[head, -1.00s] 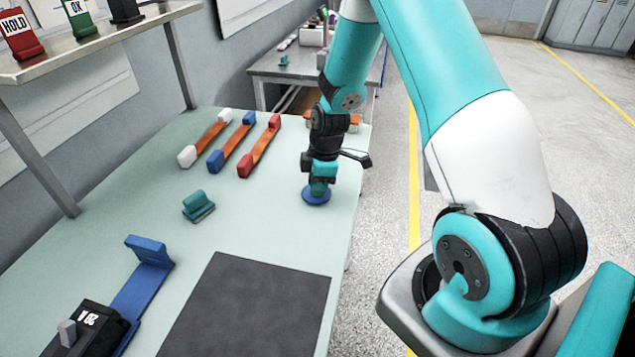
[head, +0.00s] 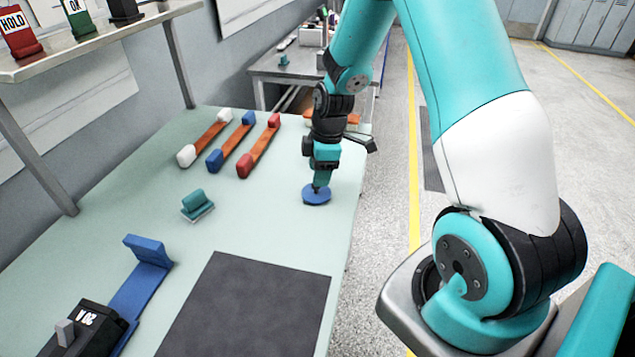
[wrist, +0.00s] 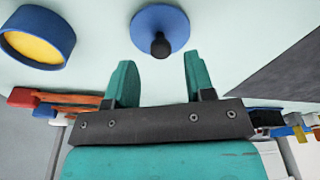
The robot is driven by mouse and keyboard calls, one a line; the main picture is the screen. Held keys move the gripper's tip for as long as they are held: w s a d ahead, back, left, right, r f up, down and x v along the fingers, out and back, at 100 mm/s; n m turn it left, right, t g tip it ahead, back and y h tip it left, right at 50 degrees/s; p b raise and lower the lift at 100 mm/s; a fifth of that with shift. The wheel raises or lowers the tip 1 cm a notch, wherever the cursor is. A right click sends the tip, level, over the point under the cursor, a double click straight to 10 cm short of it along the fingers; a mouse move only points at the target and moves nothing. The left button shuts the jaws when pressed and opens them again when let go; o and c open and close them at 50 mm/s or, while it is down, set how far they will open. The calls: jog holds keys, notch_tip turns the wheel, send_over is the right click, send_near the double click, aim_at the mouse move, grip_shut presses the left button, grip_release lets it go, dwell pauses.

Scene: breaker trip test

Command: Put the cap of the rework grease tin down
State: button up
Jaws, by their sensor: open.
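The cap, a blue disc with a black knob, lies flat on the pale green bench near its right edge in the head view (head: 316,196). It also shows in the wrist view (wrist: 172,22), knob toward me. My gripper (wrist: 158,68) is open, its two teal fingers apart with nothing between them. In the head view my gripper (head: 320,182) is just above the cap, clear of the disc. The open tin (wrist: 38,36), a blue ring with yellow grease inside, stands left of the cap in the wrist view. I cannot make the tin out in the head view.
White-, blue- and red-ended orange straps (head: 258,147) lie at the back of the bench. A teal block (head: 197,205) sits left of the cap. A dark mat (head: 250,305) and a black breaker unit (head: 88,328) are nearer.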

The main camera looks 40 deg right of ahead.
aim_at(324, 191)
notch_tip(324, 191, up, 8)
jog(key=d+f, duration=0.1)
jog(key=s+a+r+m, duration=0.1)
jog(key=s+a+r, duration=0.4)
jog(key=a, duration=0.4)
jog(key=s+a+r+m+y, duration=0.1)
jog(key=s+a+r+m, duration=0.1)
jog(key=s+a+r, duration=0.2)
jog(key=s+a+r+m+g+y, duration=0.1)
jog(key=s+a+r, duration=0.3)
jog(key=s+a, duration=0.7)
jog(key=shift+s+r+m+y+b, duration=0.15)
jog(key=shift+s+m+y+b, duration=0.2)
jog(key=shift+s+m, duration=0.45)
jog(key=shift+s, duration=0.15)
